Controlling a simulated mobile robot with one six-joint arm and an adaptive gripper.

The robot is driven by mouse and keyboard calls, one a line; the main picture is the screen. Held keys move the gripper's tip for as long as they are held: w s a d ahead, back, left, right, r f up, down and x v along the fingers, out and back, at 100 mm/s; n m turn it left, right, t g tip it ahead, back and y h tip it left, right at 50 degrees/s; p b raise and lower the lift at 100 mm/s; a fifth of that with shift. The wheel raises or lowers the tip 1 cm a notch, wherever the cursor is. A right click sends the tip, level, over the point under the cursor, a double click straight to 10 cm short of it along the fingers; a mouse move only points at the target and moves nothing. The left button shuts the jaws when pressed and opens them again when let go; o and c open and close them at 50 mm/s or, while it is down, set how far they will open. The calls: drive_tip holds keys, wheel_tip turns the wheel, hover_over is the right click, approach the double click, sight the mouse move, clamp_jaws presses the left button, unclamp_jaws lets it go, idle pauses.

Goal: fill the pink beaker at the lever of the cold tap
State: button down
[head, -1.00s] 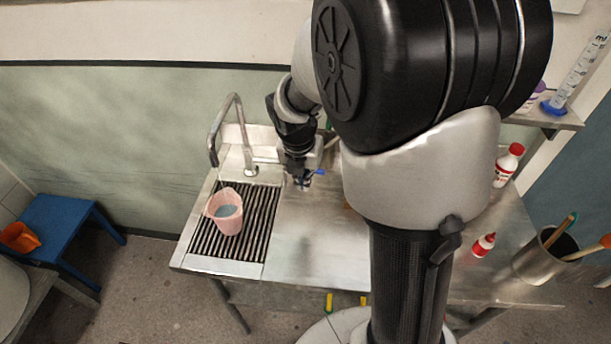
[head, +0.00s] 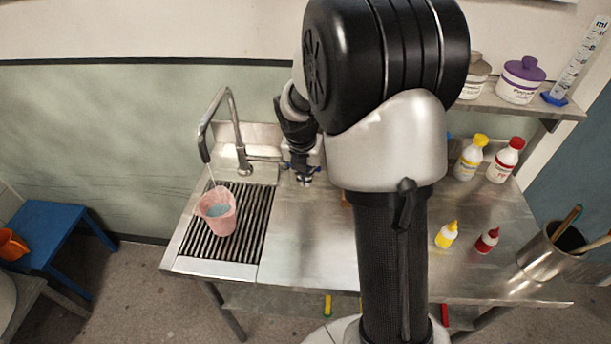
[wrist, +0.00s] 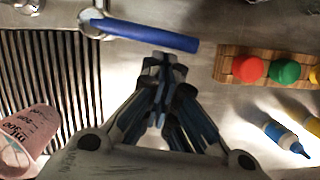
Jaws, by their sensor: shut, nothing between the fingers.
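The pink beaker (head: 217,225) stands upright on the slatted drain grid under the spout of the tap (head: 236,130). Bluish liquid shows inside it, and a thin stream runs from the spout down to it. In the wrist view the pink beaker (wrist: 30,130) is at the left edge, with dark lettering. The blue lever (wrist: 150,35) lies across the top of the wrist view, just beyond my fingertips. My gripper (wrist: 160,65) is shut and empty beside the lever; I cannot tell whether they touch. In the head view my gripper (head: 304,180) is at the right of the tap's base.
A wooden block with red and green knobs (wrist: 268,70) lies right of my gripper. A blue-tipped bottle (wrist: 285,136) is near it. Bottles (head: 470,158) and a metal pot (head: 548,252) stand at the right of the steel counter. The counter's front middle is clear.

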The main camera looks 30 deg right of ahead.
drive_tip(key=d+p, duration=0.1)
drive_tip(key=p, duration=0.1)
drive_tip(key=w+p, duration=0.1)
drive_tip(key=p, duration=0.1)
drive_tip(key=shift+w+d+r, duration=0.1)
drive_tip(key=shift+d+r, duration=0.15)
drive_tip(key=shift+d, duration=0.1)
drive_tip(key=shift+w, duration=0.1)
